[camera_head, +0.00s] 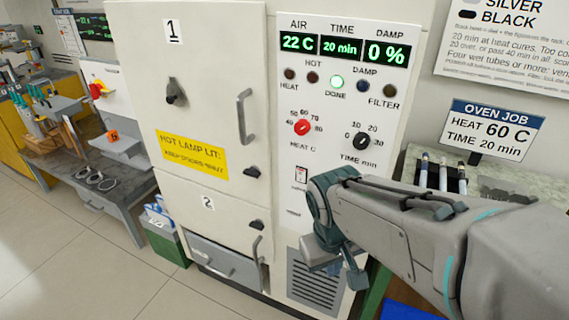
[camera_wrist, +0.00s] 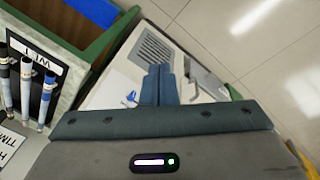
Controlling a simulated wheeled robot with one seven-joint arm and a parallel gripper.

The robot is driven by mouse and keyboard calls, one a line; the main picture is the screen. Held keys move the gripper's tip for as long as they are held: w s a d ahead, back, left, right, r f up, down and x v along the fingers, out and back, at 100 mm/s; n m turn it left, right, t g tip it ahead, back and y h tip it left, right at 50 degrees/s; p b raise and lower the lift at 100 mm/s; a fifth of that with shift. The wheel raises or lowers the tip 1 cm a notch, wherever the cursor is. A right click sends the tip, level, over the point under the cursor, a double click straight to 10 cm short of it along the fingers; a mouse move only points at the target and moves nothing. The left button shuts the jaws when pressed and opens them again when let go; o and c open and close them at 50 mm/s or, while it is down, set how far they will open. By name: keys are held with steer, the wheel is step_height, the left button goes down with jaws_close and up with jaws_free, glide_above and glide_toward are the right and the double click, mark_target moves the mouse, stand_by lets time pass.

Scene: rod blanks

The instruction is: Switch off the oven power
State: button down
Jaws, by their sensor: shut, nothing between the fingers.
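The oven (camera_head: 215,95) is a tall cream cabinet with a white control panel (camera_head: 330,110) at its right. A small switch (camera_head: 301,176) with a red mark sits low on the panel, just left of my arm; its lettering and position are too small to read. The displays are lit: air 22 C, time 20 min, damp 0 %. The green DONE lamp (camera_head: 336,82) glows; the HOT lamp (camera_head: 313,77) is dark. My gripper (camera_wrist: 157,72) is shut and empty, with its fingers together. In the head view it hangs below the switch, in front of the lower panel, apart from the switch.
A vent grille (camera_head: 305,282) is low on the oven front. Oven door 1 and door 2 are closed, with protruding handles (camera_head: 245,115). A rack with several rods (camera_head: 443,174) stands on the right bench beside my arm. A left bench (camera_head: 100,180) holds rings. The floor in front is clear.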

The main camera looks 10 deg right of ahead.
steer(key=w+d+f+n+h+p, duration=0.25)
steer(key=w+d+n+h, duration=0.3)
steer(key=n+h, duration=0.55)
steer(key=w+a+f+n+t+y, duration=0.1)
steer(key=w+a+n+t, duration=1)
steer(key=a+n+t, duration=0.3)
steer(key=shift+w+a+f+n, duration=0.15)
steer(key=shift+a+f+n, duration=0.2)
steer(key=shift+n, duration=0.85)
steer(key=shift+r, duration=0.1)
steer(key=p, duration=0.4)
glide_toward(300, 173)
steer(key=x, duration=0.7)
